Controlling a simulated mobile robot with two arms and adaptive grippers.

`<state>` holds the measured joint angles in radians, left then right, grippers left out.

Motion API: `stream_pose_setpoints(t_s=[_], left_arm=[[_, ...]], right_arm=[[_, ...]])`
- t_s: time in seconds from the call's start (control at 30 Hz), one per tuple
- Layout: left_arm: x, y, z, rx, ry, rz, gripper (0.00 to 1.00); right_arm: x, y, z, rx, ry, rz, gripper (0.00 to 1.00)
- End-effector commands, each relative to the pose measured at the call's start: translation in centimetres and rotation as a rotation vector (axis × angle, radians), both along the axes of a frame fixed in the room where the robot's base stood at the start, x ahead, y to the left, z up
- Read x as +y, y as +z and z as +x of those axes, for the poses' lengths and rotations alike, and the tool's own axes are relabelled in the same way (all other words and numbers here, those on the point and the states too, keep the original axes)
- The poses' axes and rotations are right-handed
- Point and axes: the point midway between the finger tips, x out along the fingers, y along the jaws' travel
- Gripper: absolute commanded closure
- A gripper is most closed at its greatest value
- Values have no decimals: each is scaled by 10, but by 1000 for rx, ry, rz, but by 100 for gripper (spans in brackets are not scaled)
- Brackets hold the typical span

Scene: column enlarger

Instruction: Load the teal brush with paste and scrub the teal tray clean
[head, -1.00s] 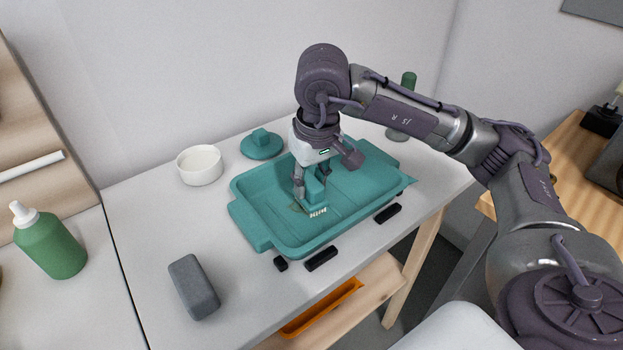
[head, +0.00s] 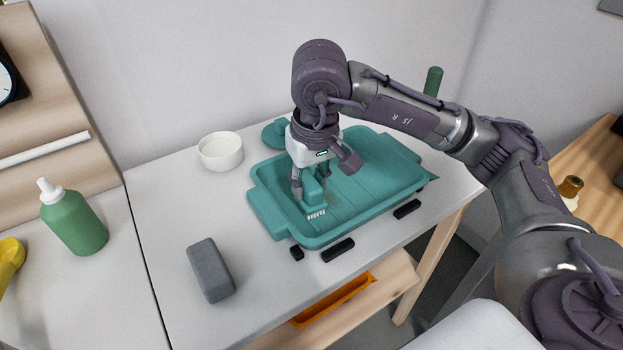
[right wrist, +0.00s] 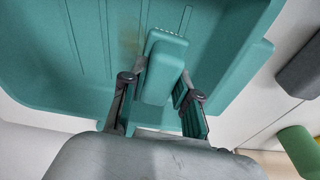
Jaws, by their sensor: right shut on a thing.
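The teal tray (head: 378,152) lies on the white table; it also fills much of the right wrist view (right wrist: 60,60). My right gripper (head: 311,190) points down over the tray's left part. In the right wrist view the brush (right wrist: 163,72) sits between the two fingers (right wrist: 160,88). A faint brownish smear (right wrist: 130,45) shows beside the brush there. A white bowl (head: 220,153) stands behind left; its contents are unclear. My left gripper is out of view.
A grey block (head: 211,270) lies front left. A green bottle (head: 73,220) stands farther left. A round teal piece (head: 272,131) lies behind the tray. Black blocks (head: 338,250) sit along the tray's front.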

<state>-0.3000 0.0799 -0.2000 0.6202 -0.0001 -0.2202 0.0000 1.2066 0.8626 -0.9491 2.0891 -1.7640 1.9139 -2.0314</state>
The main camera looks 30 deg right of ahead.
Motion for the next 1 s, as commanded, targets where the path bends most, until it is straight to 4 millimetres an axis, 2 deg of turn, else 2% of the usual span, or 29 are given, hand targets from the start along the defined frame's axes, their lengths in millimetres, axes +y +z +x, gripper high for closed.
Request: stream_pose_setpoints(t_s=[0.13, 0.6, 1.0], left_arm=[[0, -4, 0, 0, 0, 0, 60], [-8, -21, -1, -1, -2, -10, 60], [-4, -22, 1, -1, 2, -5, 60]], right_arm=[[-6, -2, 1, 0, -3, -2, 100], [-44, -2, 3, 1, -1, -1, 100], [-47, -1, 4, 1, -1, -1, 100]])
